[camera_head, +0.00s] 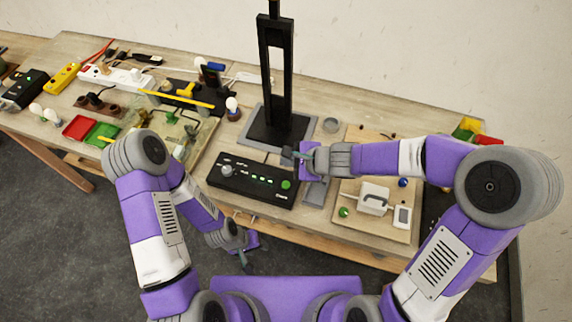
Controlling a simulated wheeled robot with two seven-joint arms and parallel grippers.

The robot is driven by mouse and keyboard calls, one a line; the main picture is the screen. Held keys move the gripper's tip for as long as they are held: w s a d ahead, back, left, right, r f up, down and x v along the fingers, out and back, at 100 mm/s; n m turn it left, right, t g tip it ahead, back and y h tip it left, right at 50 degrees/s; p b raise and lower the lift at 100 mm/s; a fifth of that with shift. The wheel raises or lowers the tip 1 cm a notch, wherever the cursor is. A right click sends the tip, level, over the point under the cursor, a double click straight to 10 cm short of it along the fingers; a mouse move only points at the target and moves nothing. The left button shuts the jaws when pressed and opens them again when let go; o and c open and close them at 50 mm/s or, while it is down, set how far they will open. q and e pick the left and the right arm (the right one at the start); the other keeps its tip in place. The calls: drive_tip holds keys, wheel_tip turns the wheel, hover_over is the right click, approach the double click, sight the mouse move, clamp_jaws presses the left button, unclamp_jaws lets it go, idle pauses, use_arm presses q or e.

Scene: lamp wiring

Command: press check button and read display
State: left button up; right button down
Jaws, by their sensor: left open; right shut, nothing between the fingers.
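A black control box (249,180) stands near the front edge of the table. My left gripper (250,241) is open and empty, low in front of the table edge.
A tall black stand (276,80) rises behind the box. A wooden board (380,222) with a white padlock-like block (373,198) lies to the right. Red (79,127) and green (102,134) trays, a white power strip (117,76) and tools crowd the left.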

sight(288, 186)
use_arm(q)
drive_tip(key=shift+s, duration=0.5)
use_arm(e)
drive_tip(key=shift+s, duration=0.55)
use_arm(q)
wheel_tip(288, 186, down, 9)
drive_tip(key=b, duration=0.8)
drive_tip(key=shift+r+b, duration=0.2)
drive_tip(key=shift+b, duration=0.15)
use_arm(e)
wheel_tip(288, 186, down, 9)
drive_tip(key=shift+r, duration=0.15)
use_arm(q)
drive_tip(key=shift+f+b, duration=0.45)
use_arm(e)
drive_tip(key=shift+f, duration=0.4)
use_arm(q)
drive_tip(key=shift+f+b, duration=0.4)
drive_tip(key=shift+b, duration=0.05)
use_arm(e)
drive_tip(key=shift+f, duration=0.35)
use_arm(q)
drive_tip(key=shift+r+p, duration=0.75)
use_arm(e)
drive_tip(key=shift+r, duration=0.8)
